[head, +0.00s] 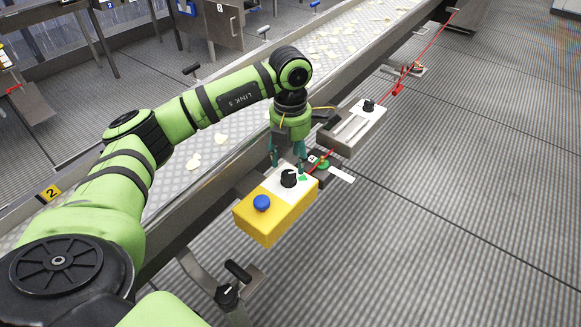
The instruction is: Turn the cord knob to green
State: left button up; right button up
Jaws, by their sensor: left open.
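A yellow box (275,221) with a white top panel is fixed at the conveyor's side. It carries a black knob (289,179), with a small green mark (302,178) to the knob's right, and a blue button (262,203). My left gripper (287,160) points down just above and behind the black knob, open, with its fingers apart. I cannot tell whether a fingertip touches the box. The knob's pointer direction is too small to read. A red cord (420,60) runs along the conveyor down to near this box. My right gripper is not in view.
A grey box (345,131) with slots and another black knob (368,106) stands further along the rail. A green button (323,164) sits between the boxes. The conveyor (225,140) carries pale chips. A black-handled lever (238,271) is below. The ridged floor (450,230) at right is clear.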

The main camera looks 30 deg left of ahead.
pick_arm(q)
notch_tip(320, 180, up, 7)
jog(key=shift+r, duration=0.15)
jog(key=m+p, duration=0.2)
send_over(287, 174)
notch_tip(287, 174, down, 5)
jog(key=shift+w+r, duration=0.1)
jog(key=shift+r, duration=0.05)
notch_tip(287, 174, down, 6)
jog(key=shift+r+p, duration=0.1)
jog(key=shift+p, duration=0.2)
jog(key=shift+f, duration=0.75)
jog(key=c, duration=1.1)
